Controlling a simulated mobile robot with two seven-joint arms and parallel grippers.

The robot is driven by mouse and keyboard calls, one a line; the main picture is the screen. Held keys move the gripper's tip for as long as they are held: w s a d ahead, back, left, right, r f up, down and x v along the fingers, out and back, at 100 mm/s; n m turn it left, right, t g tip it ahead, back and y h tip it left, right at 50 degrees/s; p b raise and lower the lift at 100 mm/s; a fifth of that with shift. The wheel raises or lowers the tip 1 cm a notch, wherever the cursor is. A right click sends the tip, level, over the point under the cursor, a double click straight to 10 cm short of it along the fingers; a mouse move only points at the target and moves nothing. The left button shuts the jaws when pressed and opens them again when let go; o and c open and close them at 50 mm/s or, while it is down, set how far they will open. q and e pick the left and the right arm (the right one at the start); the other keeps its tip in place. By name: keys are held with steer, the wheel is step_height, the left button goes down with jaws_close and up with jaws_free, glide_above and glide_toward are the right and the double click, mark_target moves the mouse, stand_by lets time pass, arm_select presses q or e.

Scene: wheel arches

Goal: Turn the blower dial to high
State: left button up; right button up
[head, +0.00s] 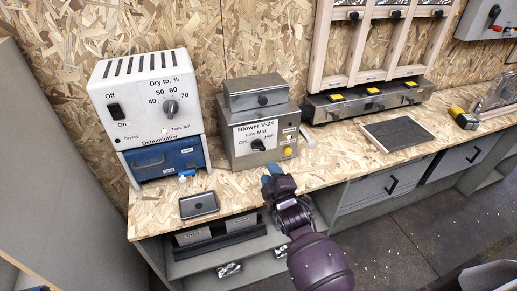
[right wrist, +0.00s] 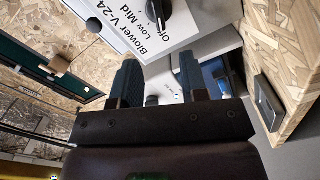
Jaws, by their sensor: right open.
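The blower (head: 240,160) is a grey metal box on the bench with a white label plate reading Blower V-24, Off, Low, Mid, High. Its black dial (head: 258,145) sits low on the plate; which mark it points to is too small to tell. The dial also shows in the right wrist view (right wrist: 158,15), at the top edge and partly cut off. My right gripper (head: 271,175) is in front of and below the blower, apart from the dial. Its two dark blue fingers (right wrist: 160,77) are spread with nothing between them. My left gripper is in neither view.
A white dehumidifier (head: 139,88) with a blue tank stands left of the blower. A small dark tray (head: 199,205) lies on the bench's front edge. A yellow button (head: 288,151) sits right of the dial. A dark mat (head: 398,134) lies further right, below a wooden dispenser rack.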

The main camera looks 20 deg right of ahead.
mark_target(258, 150)
steer(key=w, duration=1)
steer(key=shift+w+a+b, duration=0.2)
steer(key=shift+w+b, duration=0.2)
jaws_close()
